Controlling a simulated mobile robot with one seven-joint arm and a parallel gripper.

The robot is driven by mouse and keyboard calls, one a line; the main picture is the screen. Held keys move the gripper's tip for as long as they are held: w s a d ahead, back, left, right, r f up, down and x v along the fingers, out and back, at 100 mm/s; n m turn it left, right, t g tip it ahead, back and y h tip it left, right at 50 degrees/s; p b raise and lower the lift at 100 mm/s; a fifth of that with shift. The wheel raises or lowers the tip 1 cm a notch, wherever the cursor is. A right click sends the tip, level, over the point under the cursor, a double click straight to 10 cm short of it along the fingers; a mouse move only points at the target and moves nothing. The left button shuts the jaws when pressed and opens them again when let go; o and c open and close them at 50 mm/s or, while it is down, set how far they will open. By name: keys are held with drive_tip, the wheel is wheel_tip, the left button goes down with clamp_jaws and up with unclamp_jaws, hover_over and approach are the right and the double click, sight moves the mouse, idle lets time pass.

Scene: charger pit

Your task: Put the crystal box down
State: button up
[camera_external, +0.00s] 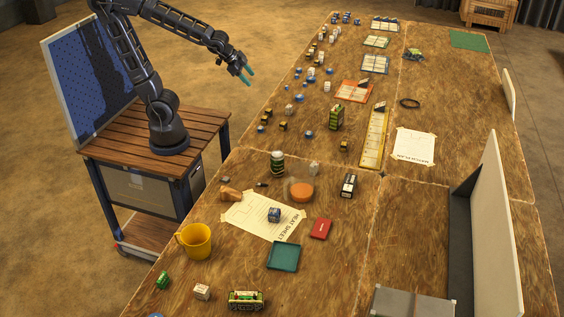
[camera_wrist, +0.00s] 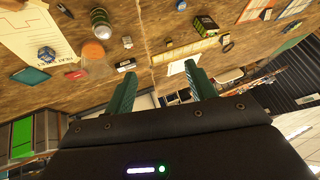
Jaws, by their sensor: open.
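My gripper (camera_external: 245,76) is in the air past the left edge of the table, with nothing between its fingers. In the wrist view my gripper (camera_wrist: 163,72) shows two green fingers spread apart. I cannot tell for sure which thing is the crystal box. A faint, see-through shape (camera_external: 291,183) stands by the orange disc (camera_external: 302,193) on the table, and a pale hazy shape (camera_wrist: 99,68) shows by the disc in the wrist view. A blue cube (camera_external: 274,215) sits on the white heat sheet (camera_external: 249,222).
Around the disc are a dark green can (camera_external: 278,162), a small black-and-white box (camera_external: 348,185), a red card (camera_external: 320,228) and a teal tray (camera_external: 283,256). A yellow mug (camera_external: 195,241) stands near the left edge. Many small pieces crowd the far half.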

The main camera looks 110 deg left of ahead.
drive_tip(key=s+d+r+h, duration=0.1)
drive_tip(key=s+d+r, duration=0.2)
drive_tip(key=s+d, duration=0.3)
drive_tip(key=d, duration=0.2)
drive_tip(key=shift+d+h, duration=0.3)
drive_tip(key=shift+d, duration=0.05)
drive_tip(key=shift+o, duration=0.4)
drive_tip(key=s+d+r+m+g+h, duration=0.1)
drive_tip(key=s+d, duration=0.5)
drive_tip(key=shift+s+h, duration=0.4)
drive_tip(key=shift+d, duration=0.1)
